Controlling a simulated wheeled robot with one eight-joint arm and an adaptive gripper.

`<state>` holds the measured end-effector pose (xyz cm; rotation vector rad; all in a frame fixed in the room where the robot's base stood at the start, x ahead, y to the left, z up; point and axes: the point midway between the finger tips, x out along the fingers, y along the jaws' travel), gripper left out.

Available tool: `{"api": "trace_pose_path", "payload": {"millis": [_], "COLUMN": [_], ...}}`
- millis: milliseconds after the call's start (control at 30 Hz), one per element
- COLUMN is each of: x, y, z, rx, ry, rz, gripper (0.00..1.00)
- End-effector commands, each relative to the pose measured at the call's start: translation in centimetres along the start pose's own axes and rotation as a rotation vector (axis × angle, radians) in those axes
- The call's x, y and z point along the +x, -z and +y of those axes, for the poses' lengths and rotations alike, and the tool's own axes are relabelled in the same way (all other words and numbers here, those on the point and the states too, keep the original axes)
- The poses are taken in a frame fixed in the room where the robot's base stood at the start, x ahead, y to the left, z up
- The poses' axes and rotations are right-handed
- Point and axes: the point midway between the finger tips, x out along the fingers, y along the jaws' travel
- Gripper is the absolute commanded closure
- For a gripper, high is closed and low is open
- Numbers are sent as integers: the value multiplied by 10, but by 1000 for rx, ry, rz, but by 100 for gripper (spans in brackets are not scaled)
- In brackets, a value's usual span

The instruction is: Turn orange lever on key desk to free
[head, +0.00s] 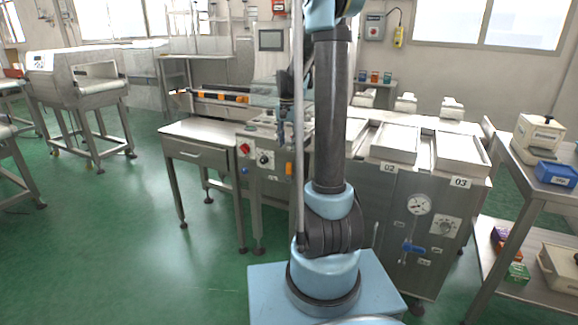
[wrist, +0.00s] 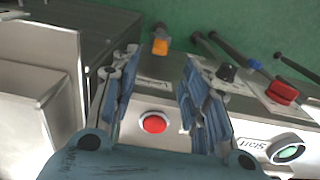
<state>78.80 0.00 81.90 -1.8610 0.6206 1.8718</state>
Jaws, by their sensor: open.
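The orange lever (wrist: 160,45) shows at the top of the wrist view, at the edge of a grey metal panel, the key desk (wrist: 160,72). It lies beyond my gripper (wrist: 158,82), roughly in line with the gap between the fingers. The gripper is open and empty, its fingers apart over the panel. In the head view an orange part (head: 289,169) shows on the front of the steel desk (head: 272,178), partly beside my arm, which hides some of the desk. The lever's marked position cannot be read.
In the wrist view a red button (wrist: 153,124) sits between the fingers. A black knob (wrist: 227,72), a red switch (wrist: 282,92) and a green button (wrist: 288,153) are to the right. A raised metal wall (wrist: 50,60) stands at left. Green floor (head: 130,240) is clear at left.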

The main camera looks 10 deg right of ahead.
Motion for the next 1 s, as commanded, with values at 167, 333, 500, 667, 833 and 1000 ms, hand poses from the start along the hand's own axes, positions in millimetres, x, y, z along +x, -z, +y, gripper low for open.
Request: {"api": "trace_pose_path", "payload": {"millis": [167,333,500,667,833,1000], "x": [29,56,80,96,104,105], "y": [0,0,0,0,0,0], "z": [0,0,0,0,0,0], "rx": [0,0,0,0,0,0], "ry": [0,0,0,0,0,0], "rz": [0,0,0,0,0,0], "gripper": [58,58,58,58,58,58]}}
